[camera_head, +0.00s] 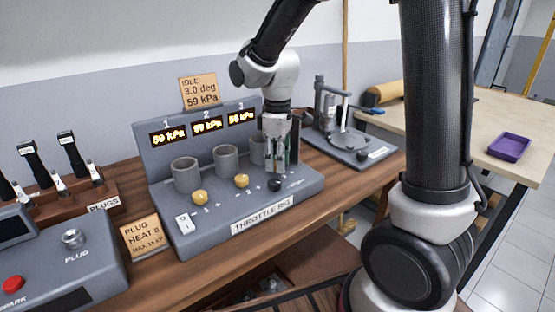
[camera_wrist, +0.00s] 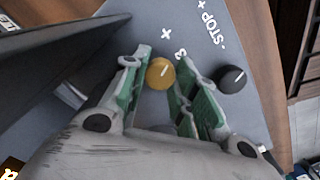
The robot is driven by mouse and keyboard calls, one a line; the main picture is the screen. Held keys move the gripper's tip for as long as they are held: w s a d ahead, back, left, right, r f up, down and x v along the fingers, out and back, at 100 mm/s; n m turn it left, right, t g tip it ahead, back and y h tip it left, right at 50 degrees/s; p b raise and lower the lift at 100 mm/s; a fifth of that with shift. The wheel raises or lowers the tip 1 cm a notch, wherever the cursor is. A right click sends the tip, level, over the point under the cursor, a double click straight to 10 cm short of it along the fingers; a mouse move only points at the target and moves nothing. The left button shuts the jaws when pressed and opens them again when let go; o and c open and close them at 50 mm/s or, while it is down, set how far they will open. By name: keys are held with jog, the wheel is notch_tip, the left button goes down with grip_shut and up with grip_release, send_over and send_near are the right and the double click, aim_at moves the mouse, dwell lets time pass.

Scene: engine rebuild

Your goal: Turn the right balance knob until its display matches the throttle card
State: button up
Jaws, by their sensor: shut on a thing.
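The throttle rig (camera_head: 290,204) is a grey panel with three numbered displays. Display 1 (camera_head: 168,135) reads 59 kPa. Display 2 (camera_head: 207,124) is small and its last digit is unclear; display 3 (camera_head: 241,116) seems to read 56 kPa. The throttle card (camera_head: 200,91) above reads IDLE, 3.0 deg, 59 kPa. My gripper (camera_head: 281,166) points down at the rig's right side, hiding the right knob in the head view. In the wrist view, the yellow right knob (camera_wrist: 160,73), beside a "3", sits between my green-padded fingers (camera_wrist: 161,80), which are shut on it.
The black stop knob (camera_wrist: 232,79) stands close right of my fingers; it also shows in the head view (camera_head: 275,184). Two other yellow knobs (camera_head: 200,197) (camera_head: 241,181) and grey cylinders (camera_head: 186,174) stand left. A device with a lever (camera_head: 345,140) stands behind right.

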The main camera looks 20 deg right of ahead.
jog(key=m, duration=0.3)
jog(key=shift+m, duration=2.4)
jog(key=o, duration=1)
notch_tip(320, 180, up, 12)
jog(key=shift+r, duration=0.1)
